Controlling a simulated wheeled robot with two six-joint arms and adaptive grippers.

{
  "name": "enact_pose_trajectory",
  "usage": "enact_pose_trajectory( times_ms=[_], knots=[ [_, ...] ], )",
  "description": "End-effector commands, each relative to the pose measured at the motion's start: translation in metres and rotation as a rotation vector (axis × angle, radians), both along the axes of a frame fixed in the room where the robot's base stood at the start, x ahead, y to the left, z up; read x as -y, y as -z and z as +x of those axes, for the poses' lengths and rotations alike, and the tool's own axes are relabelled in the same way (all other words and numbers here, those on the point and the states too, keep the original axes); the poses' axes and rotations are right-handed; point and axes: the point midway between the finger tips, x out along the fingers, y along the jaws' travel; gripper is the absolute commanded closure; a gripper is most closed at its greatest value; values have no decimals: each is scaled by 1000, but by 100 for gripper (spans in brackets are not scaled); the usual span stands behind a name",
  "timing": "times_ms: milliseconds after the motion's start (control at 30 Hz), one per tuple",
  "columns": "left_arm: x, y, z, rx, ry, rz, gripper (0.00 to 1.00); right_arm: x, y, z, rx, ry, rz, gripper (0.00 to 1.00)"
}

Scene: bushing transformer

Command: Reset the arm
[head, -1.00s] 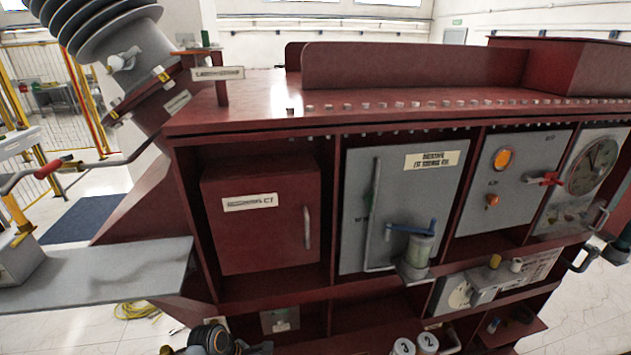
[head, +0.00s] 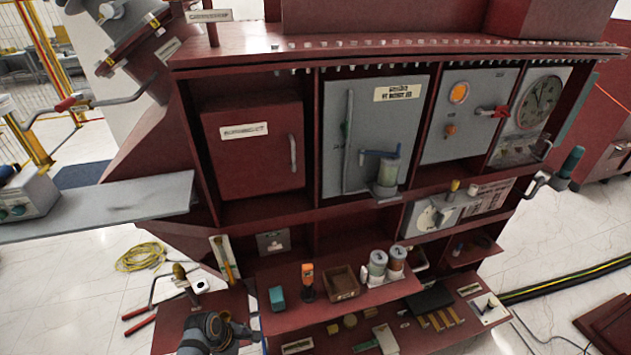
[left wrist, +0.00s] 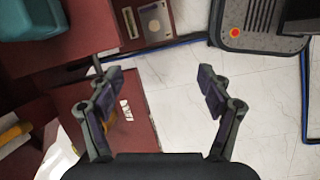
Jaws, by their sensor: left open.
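My left gripper (left wrist: 157,85) is open and empty in the left wrist view, its two fingers spread wide over the pale floor and a dark red shelf. In the head view, a dark arm end that looks like my left gripper (head: 245,330) is low at the bottom left, in front of the lower shelf; its fingers are too small to read there. My right gripper is in neither current view.
The red cabinet (head: 313,150) fills the middle. Its lower shelf holds a brown bin (head: 342,283), an orange-topped tool (head: 308,282) and two cans (head: 377,264). A grey side shelf (head: 110,200) juts out left. Yellow cable (head: 141,256) lies on open floor.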

Motion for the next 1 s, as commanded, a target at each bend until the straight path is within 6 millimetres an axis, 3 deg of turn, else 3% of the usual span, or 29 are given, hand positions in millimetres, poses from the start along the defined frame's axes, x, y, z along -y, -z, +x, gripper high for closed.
enact_pose_trajectory(
  times_ms=[267, 367, 433, 533, 600, 733, 833, 1000],
  knots=[
    [-31, 114, -59, 58, 330, 166, 21, 0, 19, -15, -26, 1, -1, 48],
    [-48, 170, -105, 76, 555, 255, 21, 0, 29, -24, -39, 2, 0, 48],
    [-61, 211, -149, 86, 768, 322, 21, 0, 37, -26, -42, 2, 0, 48],
    [-74, 255, -213, 101, 1085, 393, 21, 0, 46, -24, -38, 2, 0, 48],
    [-79, 274, -253, 110, 1280, 421, 21, 0, 50, -20, -32, 1, 0, 48],
    [-83, 291, -301, 129, 1526, 444, 21, 0, 54, -15, -24, 1, 0, 48],
    [-84, 294, -316, 140, 1609, 451, 21, 0, 54, -15, -23, 2, 0, 48],
    [-84, 294, -318, 142, 1625, 453, 21, -1, 54, -15, -23, 2, 0, 48]
  ],
)
